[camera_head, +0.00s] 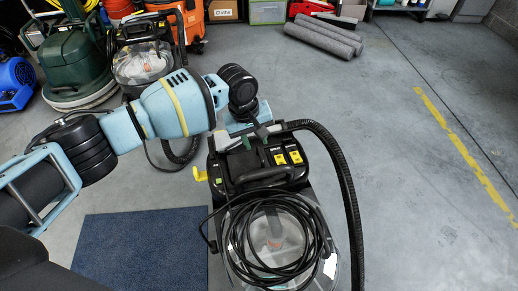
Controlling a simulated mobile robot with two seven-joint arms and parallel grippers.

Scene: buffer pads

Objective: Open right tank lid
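A black cleaning machine (250,172) stands on the floor at the centre. Its black top has two yellow parts (288,158) and a carrying handle. A clear dome or tank (272,235) with a coiled black cable lying over it is at the near end. Which part is the right tank lid is not clear. My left arm comes in from the left, and its gripper (258,131) is over the far edge of the machine, close to a grey tube there. The fingers are small and partly hidden, so their opening and any contact cannot be told. My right gripper is not in view.
A thick black hose (342,185) arches along the machine's right side. A blue mat (145,245) lies to its left. A green machine (75,55), a blue blower (14,80) and another cleaning machine (140,65) stand back left. Grey rolls (322,38) lie behind. The right floor is clear.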

